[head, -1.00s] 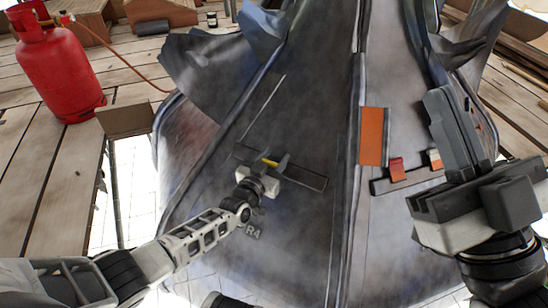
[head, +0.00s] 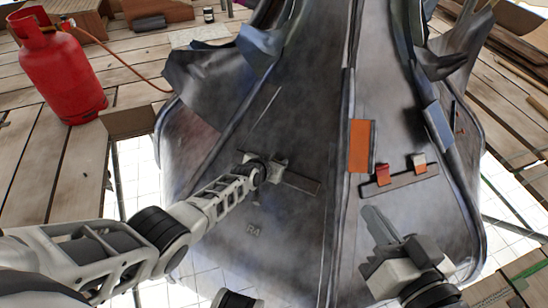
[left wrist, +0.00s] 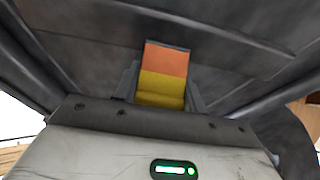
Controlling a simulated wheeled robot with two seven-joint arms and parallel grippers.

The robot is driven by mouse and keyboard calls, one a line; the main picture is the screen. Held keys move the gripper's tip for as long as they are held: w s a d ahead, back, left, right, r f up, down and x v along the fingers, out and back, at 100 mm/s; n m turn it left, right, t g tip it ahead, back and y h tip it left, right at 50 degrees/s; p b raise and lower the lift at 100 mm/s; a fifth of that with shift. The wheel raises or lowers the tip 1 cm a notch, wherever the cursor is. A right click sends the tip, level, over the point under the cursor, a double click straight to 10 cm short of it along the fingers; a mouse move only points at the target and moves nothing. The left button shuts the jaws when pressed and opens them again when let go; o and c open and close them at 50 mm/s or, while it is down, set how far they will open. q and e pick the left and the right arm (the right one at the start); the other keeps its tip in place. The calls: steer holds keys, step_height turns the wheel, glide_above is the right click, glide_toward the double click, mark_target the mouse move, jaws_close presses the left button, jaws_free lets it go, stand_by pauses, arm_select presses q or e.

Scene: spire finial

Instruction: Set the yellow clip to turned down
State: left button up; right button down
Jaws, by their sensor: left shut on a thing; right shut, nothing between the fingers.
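The yellow clip (left wrist: 160,88) shows between the fingers of my left gripper in the left wrist view, with an orange face (left wrist: 165,60) directly above the yellow part. I cannot tell its exact tilt. My left gripper (head: 279,163) is shut on it at the dark strip (head: 302,183) on the left grey panel. In the head view the gripper and wrist hide the clip. My right gripper (head: 376,222) is shut and empty, over the lower right panel, below the other strip.
An orange plate (head: 360,146), a red clip (head: 383,174) and a pale-topped clip (head: 419,163) are on the right panel. Bent grey sheet flaps (head: 207,75) stick out at the upper left. A red gas cylinder (head: 62,70) stands on the planks at left.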

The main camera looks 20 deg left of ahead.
arm_select(q)
steer(key=shift+f, duration=0.1)
stand_by(0.4)
steer(key=o, duration=0.9)
steer(key=shift+c, duration=0.2)
steer(key=shift+s+r+p, duration=0.2)
steer(key=shift+r+p, duration=0.2)
steer(key=shift+p, duration=0.1)
steer(key=p+v, duration=1.1)
steer(key=v, duration=0.4)
steer(key=shift+p, duration=0.35)
arm_select(e)
steer(key=shift+s+d+f+g+h, duration=0.1)
steer(key=shift+s+d+g+h, duration=0.15)
steer(key=shift+d+g+h, duration=0.4)
steer(key=shift+s+d+f+g+h, duration=0.15)
steer(key=shift+s+d+g+h, duration=0.05)
steer(key=shift+d+g+h, duration=0.45)
steer(key=shift+s+d+f+g+h, duration=0.1)
steer(key=shift+s+d+g+h, duration=0.15)
steer(key=shift+d+g+h, duration=0.35)
